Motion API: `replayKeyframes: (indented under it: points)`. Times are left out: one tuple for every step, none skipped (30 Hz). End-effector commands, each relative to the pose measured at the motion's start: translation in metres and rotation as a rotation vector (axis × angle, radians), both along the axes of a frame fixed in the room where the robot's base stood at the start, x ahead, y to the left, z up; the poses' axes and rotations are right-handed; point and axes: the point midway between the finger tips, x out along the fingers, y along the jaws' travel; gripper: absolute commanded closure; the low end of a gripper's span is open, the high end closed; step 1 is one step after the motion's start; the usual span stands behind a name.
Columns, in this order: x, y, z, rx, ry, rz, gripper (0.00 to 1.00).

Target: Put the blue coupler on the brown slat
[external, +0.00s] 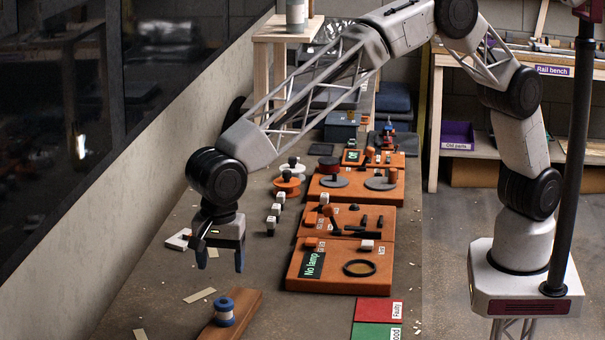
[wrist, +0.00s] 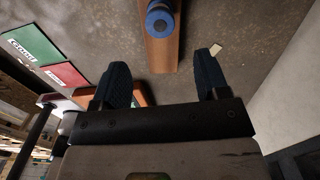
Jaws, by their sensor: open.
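The blue coupler (external: 224,311), a short cylinder with blue ends and a pale middle band, stands upright on the brown slat (external: 246,301) at the near end of the bench. In the wrist view the blue coupler (wrist: 160,20) is at the top edge, partly cut off, over the brown slat (wrist: 162,56). My gripper (external: 221,260) hangs above the bench, behind the slat and clear of the coupler. Its dark blue fingers are apart and empty; in the wrist view my gripper (wrist: 163,66) has the slat's end showing between its fingertips.
Orange boards (external: 340,265) with black and round parts line the bench to the right. A red mat (external: 371,310) and a green mat (external: 372,332) lie at the front right. Small white blocks (external: 275,210) and light strips (external: 199,295) are scattered about. A wall runs along the left.

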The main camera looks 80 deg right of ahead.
Motion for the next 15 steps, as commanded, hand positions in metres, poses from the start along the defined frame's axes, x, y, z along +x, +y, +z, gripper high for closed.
replayKeyframes:
  points:
    - [0.0,0.0,0.0,0.0,0.0,0.0,0.32]
    - [0.0,0.0,0.0,0.0,0.0,0.0,0.32]
    - [0.0,0.0,0.0,0.0,0.0,0.0,0.32]
    - [0.0,0.0,0.0,0.0,0.0,0.0,0.32]
    - [0.0,0.0,0.0,0.0,0.0,0.0,0.32]
    - [0.0,0.0,0.0,0.0,0.0,0.0,0.32]
    - [0.0,0.0,0.0,0.0,0.0,0.0,0.32]
    - [0.0,-0.001,0.001,0.0,0.0,0.001,0.32]
    - [0.0,-0.002,0.002,0.001,-0.001,0.003,0.32]
    - [0.001,-0.004,0.003,0.001,-0.001,0.006,0.32]
    - [0.001,-0.006,0.004,0.001,-0.002,0.009,0.32]
    - [0.001,-0.01,0.007,0.002,-0.003,0.015,0.32]
    - [0.001,-0.014,0.009,0.003,-0.004,0.02,0.32]
    - [0.001,-0.018,0.012,0.004,-0.005,0.028,0.32]
    - [0.002,-0.025,0.017,0.005,-0.007,0.039,0.32]
